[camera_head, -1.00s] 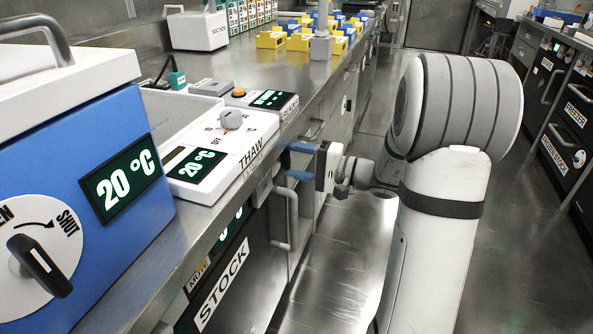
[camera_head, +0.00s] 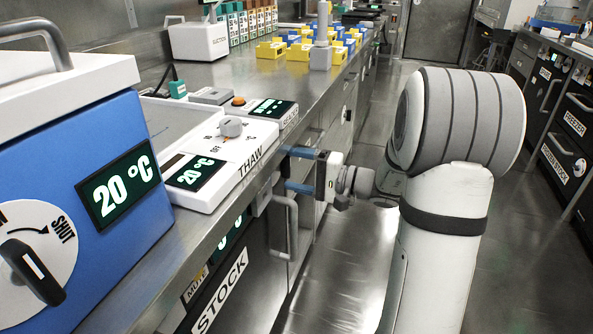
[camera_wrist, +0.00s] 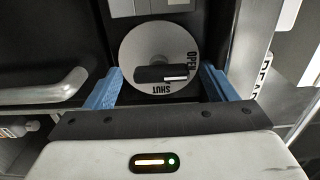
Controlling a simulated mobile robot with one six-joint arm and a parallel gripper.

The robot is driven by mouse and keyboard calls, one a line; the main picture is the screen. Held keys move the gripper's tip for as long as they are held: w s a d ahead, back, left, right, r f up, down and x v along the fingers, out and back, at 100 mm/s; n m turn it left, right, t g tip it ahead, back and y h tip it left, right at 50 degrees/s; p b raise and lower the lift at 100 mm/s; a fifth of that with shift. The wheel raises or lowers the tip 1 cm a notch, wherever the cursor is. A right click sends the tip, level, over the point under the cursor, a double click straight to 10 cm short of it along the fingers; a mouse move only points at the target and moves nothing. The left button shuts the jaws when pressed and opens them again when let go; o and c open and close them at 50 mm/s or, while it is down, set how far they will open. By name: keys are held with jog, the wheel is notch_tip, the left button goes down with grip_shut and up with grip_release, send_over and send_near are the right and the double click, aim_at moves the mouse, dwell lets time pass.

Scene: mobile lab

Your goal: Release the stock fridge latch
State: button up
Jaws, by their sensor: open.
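The stock fridge (camera_head: 262,262) is a dark front under the counter with a STOCK label (camera_head: 220,288) and a grey bar handle (camera_head: 293,228). Its latch appears in the wrist view as a round grey dial (camera_wrist: 140,48) marked OPEN and SHUT, with a black grip (camera_wrist: 150,73) lying roughly level. The white mark on the grip points right, on the side where both words are. My gripper (camera_head: 287,169) is open and level with the fridge's upper part. In the wrist view, its blue fingers (camera_wrist: 160,72) stand either side of the dial's lower half. Contact cannot be told.
Above is the counter with the THAW unit (camera_head: 218,160) and a blue box (camera_head: 80,190) with its own OPEN/SHUT knob. The fridge handle is close to my gripper, showing at left in the wrist view (camera_wrist: 45,90). Floor is clear between the counters.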

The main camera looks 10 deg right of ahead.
jog(key=shift+d, duration=0.1)
jog(key=p+v, duration=0.2)
jog(key=v, duration=0.5)
jog(key=shift+s+d, duration=0.25)
jog(key=shift+s, duration=0.05)
